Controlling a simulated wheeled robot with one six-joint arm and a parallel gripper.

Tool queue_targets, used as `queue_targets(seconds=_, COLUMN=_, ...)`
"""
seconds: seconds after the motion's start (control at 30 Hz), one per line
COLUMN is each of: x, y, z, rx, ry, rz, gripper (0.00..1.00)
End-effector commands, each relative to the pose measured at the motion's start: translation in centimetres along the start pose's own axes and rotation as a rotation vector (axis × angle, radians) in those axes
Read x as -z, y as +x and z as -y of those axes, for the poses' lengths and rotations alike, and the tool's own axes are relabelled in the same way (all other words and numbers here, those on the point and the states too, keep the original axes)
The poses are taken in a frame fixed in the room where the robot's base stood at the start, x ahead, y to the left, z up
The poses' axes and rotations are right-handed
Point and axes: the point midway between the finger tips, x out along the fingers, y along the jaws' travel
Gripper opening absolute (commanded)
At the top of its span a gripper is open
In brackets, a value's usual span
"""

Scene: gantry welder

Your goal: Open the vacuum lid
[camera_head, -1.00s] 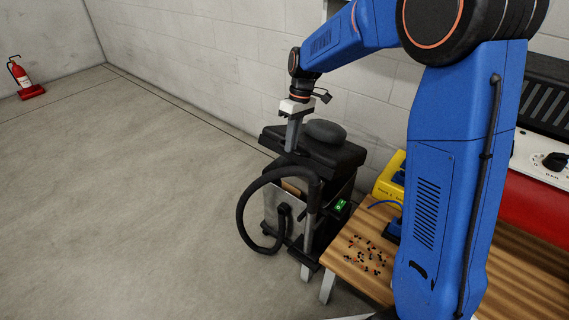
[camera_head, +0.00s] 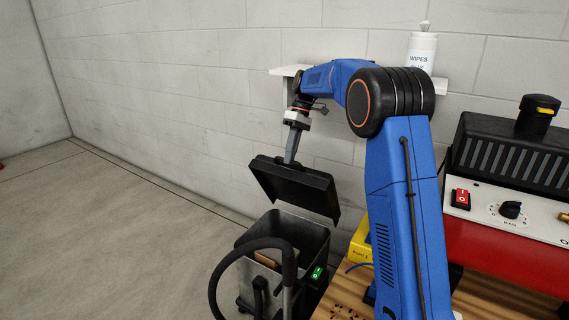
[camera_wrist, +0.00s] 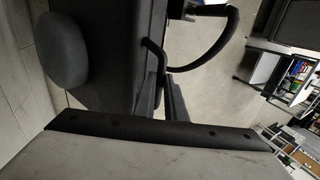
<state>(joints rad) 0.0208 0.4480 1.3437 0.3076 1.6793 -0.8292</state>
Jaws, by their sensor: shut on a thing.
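The black vacuum lid (camera_head: 296,187) is up off the vacuum body (camera_head: 316,236) and tilted, its right end lower. My gripper (camera_head: 290,160) points down and is shut on the lid near its upper left edge; the exact grip is hard to make out. The vacuum's top is uncovered, showing a dark inside. In the wrist view the dark lid (camera_wrist: 112,55) fills the upper left, with its rounded grey dome (camera_wrist: 66,52) at the left. The dome is hidden in the head view.
A black hose (camera_head: 225,275) loops at the vacuum's front left. The wooden table (camera_head: 490,300) with a red and white machine (camera_head: 500,240) stands at right. A yellow box (camera_head: 359,243) sits beside the vacuum. A wall shelf (camera_head: 286,71) holds a wipes tub (camera_head: 421,50).

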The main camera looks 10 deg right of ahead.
Motion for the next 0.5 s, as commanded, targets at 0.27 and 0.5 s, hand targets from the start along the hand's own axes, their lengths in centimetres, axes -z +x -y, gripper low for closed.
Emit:
queue_targets(seconds=0.27, x=-0.14, y=0.2, z=-1.01, rx=0.0, ry=0.007, rz=0.007, gripper=0.0)
queue_targets(seconds=0.5, x=-0.16, y=0.26, z=-0.99, rx=0.002, ry=0.007, rz=0.008, gripper=0.18)
